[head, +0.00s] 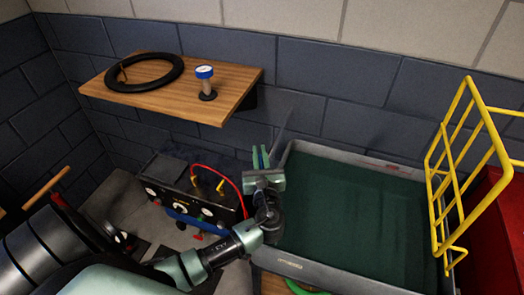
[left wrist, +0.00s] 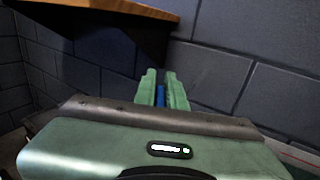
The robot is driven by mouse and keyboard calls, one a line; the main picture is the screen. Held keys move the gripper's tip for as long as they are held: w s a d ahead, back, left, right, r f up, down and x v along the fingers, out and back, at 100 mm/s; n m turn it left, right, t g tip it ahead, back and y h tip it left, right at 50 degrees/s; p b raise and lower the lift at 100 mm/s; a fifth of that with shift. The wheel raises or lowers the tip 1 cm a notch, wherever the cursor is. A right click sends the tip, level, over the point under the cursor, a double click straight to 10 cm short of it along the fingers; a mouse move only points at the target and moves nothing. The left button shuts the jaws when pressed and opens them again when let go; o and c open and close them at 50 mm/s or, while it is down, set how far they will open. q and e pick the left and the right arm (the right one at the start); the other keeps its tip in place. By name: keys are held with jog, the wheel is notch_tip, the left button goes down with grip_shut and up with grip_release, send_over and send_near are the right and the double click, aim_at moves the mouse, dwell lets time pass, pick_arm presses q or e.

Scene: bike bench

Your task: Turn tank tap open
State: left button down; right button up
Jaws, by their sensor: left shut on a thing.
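The tank (head: 286,165) is a grey, open-topped basin with a dark green inside, right of centre in the head view. My left gripper (head: 261,157) is at the tank's left rim, with its green fingers pointing up and away. In the left wrist view the left gripper (left wrist: 163,92) is shut on a narrow blue piece (left wrist: 160,96), which looks like the tap's handle. The fingers hide most of it, so I cannot tell how far it is turned. The tap's body is not clearly visible. My right gripper is not in view.
A wooden shelf (head: 150,95) above holds a black ring (head: 140,71) and a blue-topped post (head: 206,80). A dark box (head: 170,190) with a red cable stands left of the gripper. A yellow wire rack (head: 462,165) stands at the tank's right. A block wall is behind.

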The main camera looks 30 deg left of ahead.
pick_arm(q)
jog(key=n+g+y, duration=0.3)
jog(key=shift+s+a, duration=0.2)
jog(key=shift+s+a+n+g+y+b, duration=0.1)
jog(key=shift+s+n+g+y+b, duration=0.35)
jog(key=shift+n+g, duration=1.4)
jog(key=shift+s+a+n+g+y+b, duration=0.1)
jog(key=shift+s+n+g+y+b, duration=0.45)
jog(key=shift+g, duration=2.05)
jog(key=shift+s+a+n+g+y+b, duration=0.1)
jog(key=shift+n+g+y+b, duration=0.5)
jog(key=shift+n+g, duration=1.5)
jog(key=shift+g, duration=0.25)
jog(key=c, duration=1.5)
grip_release()
